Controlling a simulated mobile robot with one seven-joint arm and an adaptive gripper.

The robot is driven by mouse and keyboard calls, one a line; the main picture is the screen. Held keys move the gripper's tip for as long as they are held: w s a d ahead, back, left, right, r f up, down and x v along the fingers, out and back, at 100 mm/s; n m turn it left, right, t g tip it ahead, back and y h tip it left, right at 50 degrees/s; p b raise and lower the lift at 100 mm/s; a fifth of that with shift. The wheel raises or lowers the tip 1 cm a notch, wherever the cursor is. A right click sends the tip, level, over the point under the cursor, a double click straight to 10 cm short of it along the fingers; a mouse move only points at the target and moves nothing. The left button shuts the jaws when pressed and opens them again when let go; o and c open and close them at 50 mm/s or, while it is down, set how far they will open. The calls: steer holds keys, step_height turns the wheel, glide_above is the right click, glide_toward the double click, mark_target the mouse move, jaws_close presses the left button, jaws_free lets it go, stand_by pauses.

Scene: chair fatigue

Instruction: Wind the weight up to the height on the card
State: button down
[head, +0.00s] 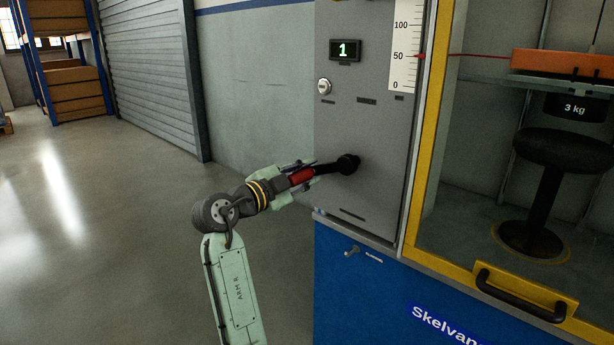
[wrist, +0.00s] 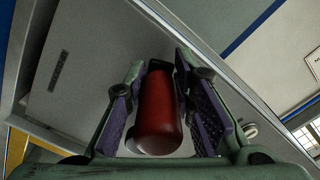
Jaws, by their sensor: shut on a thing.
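A crank with a black arm (head: 338,167) and a red handle (head: 301,176) is on the grey panel (head: 375,190) of the machine. My gripper (head: 303,175) is shut on the red handle, which also shows between the jaws in the wrist view (wrist: 160,112). The 3 kg weight (head: 574,107) hangs under an orange block (head: 563,63) behind the yellow-framed window, above a black stool (head: 566,149). A red pointer (head: 420,56) stands at about 50 on the white scale (head: 403,45). The counter (head: 345,50) reads 1. No card is readable in these views.
A round lock (head: 324,86) sits on the panel above the crank. A black handle (head: 520,292) is on the yellow lower frame. A small key-like part (head: 352,251) is on the blue base. The floor (head: 110,220) at left is clear.

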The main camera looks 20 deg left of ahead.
steer(key=c, duration=1.4)
jaws_free()
steer(key=shift+a+r, duration=0.15)
steer(key=shift+r, duration=0.1)
steer(key=shift+o, duration=0.2)
steer(key=shift+f, duration=0.1)
steer(key=v, duration=1.2)
